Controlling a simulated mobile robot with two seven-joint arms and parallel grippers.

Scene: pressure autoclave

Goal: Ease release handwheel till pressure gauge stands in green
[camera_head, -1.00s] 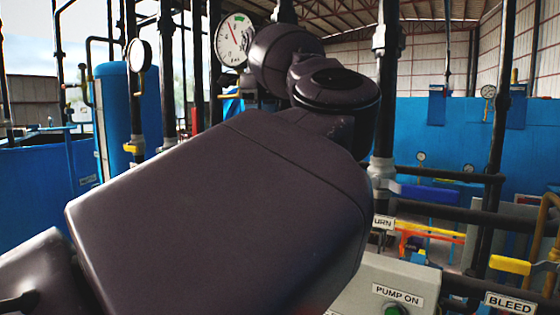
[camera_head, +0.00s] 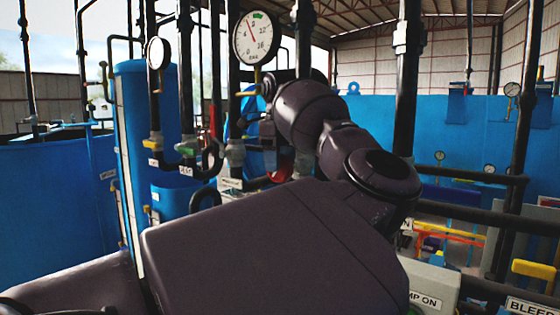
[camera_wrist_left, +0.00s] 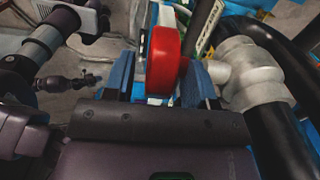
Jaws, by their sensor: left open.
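The white pressure gauge (camera_head: 255,38) is at the upper middle of the head view. Its thin red needle points up and slightly left, close to the left of a small green patch at the top of the dial. The red release handwheel (camera_head: 280,167) shows partly below it, behind my left arm. In the left wrist view the handwheel (camera_wrist_left: 166,48) is seen edge-on between the blue fingers of my left gripper (camera_wrist_left: 160,80). That gripper is open around the rim; contact cannot be told. In the head view the gripper is mostly hidden by my arm. My right gripper is not in view.
Dark vertical pipes (camera_head: 408,80) stand close around my left arm. A pale pipe fitting (camera_wrist_left: 250,75) is just right of the fingers in the wrist view. A second gauge (camera_head: 157,53) is at left. A yellow-handled valve (camera_head: 535,269) and bleed label (camera_head: 530,306) are at lower right.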

